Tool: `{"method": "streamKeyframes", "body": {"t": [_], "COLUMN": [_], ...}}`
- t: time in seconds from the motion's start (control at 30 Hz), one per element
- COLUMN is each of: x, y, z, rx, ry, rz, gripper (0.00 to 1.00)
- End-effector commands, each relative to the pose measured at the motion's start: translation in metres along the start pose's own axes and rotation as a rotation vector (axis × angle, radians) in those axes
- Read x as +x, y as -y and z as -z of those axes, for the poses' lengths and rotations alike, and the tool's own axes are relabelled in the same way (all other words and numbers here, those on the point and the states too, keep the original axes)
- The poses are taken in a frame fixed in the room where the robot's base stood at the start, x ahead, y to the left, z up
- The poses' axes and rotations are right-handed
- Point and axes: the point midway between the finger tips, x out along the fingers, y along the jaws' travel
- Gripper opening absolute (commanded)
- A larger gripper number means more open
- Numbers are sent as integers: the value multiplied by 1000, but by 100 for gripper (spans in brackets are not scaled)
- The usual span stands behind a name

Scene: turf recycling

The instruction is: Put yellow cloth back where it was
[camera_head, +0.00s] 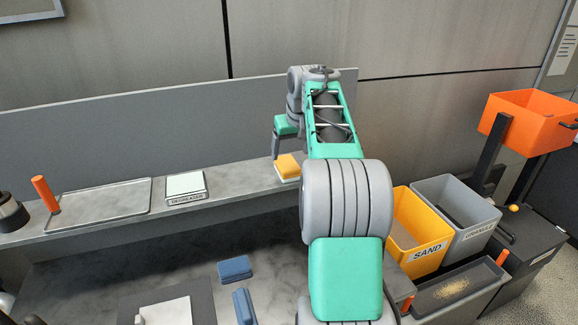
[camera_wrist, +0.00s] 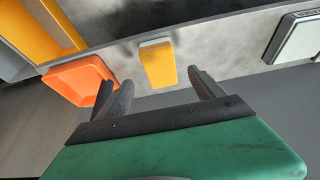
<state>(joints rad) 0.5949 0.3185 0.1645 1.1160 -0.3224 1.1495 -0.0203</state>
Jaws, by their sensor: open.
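The yellow cloth (camera_head: 288,163) lies folded on a pale base on the grey ledge, in front of the low back panel. It also shows in the wrist view (camera_wrist: 158,66), just beyond and between the fingertips. The cloth looks clear of the fingers.
A pale pad labelled DEGREASER (camera_head: 186,187) and a shallow tray (camera_head: 100,201) sit farther left on the ledge. Blue cloths (camera_head: 234,269) lie on the lower counter. A yellow SAND bin (camera_head: 419,255), a grey bin (camera_head: 457,205) and a raised orange bin (camera_head: 530,120) stand right.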

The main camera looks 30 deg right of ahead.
Motion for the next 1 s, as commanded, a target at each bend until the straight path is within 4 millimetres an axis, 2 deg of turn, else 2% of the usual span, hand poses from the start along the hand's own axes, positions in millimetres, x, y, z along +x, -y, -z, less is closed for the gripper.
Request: {"method": "streamKeyframes", "body": {"t": [0.13, 0.33, 0.37, 0.47, 0.57, 0.6, 0.67, 0.7, 0.8, 0.9, 1.0], "x": [-27, -38, -40, -52, -67, -71, -74, -74, -65, -51, -42], "y": [-1, 4, 10, 51, 116, 142, 174, 191, 217, 226, 227], "z": [0, -1, -2, -18, -60, -84, -125, -155, -227, -280, -307], "rx": [0, -3, -6, -30, -69, -86, -113, -132, -175, -208, -225], "ry": [-1, 0, -1, -7, -14, -16, -20, -22, -26, -29, -29], "rz": [-1, 2, 4, 25, 56, 68, 83, 90, 100, 102, 101], "gripper": [78, 78, 78, 78, 78, 78, 78, 78, 78, 78, 78]}}
